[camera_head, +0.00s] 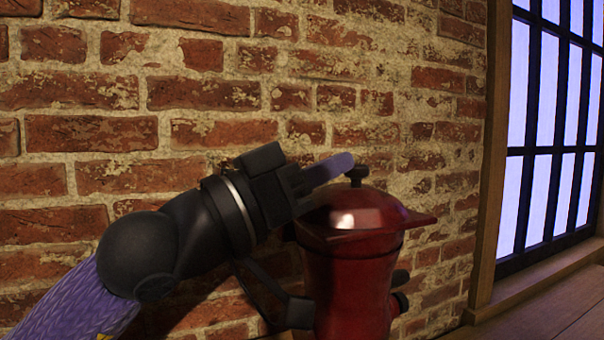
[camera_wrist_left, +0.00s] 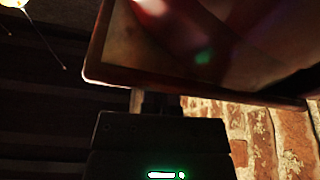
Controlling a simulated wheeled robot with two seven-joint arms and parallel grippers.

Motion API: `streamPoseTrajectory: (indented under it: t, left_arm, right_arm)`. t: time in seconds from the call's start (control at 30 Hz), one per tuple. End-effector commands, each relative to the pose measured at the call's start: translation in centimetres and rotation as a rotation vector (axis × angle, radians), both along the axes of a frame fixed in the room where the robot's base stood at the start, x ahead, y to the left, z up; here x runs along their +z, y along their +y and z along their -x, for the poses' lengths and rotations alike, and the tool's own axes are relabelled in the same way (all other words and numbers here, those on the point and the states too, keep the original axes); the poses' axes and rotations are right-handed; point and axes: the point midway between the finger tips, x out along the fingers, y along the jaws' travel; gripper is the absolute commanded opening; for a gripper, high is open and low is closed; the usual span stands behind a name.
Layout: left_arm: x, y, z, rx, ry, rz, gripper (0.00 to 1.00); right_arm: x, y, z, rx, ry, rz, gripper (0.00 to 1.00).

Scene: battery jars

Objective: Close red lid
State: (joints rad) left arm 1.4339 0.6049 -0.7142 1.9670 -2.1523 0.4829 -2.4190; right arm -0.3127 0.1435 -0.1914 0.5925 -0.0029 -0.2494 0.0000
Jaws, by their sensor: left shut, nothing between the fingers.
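A red jar (camera_head: 352,290) stands in front of the brick wall in the head view. Its glossy red domed lid (camera_head: 352,215) sits over the jar's top, with a pointed lip to the right and a black knob (camera_head: 356,176) on top. I cannot tell whether the lid is fully seated. My left gripper (camera_head: 338,168) reaches in from the left, shut and empty. Its purple fingertips are at the left of the knob, above the lid; contact is unclear. The gripper hides part of the lid's left side. My right gripper is not in view.
A brick wall (camera_head: 110,132) is close behind. A barred window (camera_head: 550,120) is at the right, with a wooden ledge (camera_head: 545,318) below it. The left wrist view shows a large dark reddish surface (camera_wrist_left: 215,45) with a pale edge, too close to identify.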

Motion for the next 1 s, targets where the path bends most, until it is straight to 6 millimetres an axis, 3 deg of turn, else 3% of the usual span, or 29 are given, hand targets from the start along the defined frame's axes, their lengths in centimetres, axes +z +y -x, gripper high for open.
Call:
streamPoseTrajectory:
  t: [0.33, 1.0]
  left_arm:
    - [-1.8, -0.1, 0.2, 0.001, -0.087, -0.047, 0.0]
    - [-2.1, 0.0, 0.1, 0.0, -0.086, -0.046, 0.0]
  right_arm:
    - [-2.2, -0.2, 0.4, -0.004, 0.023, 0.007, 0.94]
    - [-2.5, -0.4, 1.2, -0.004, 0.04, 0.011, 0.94]
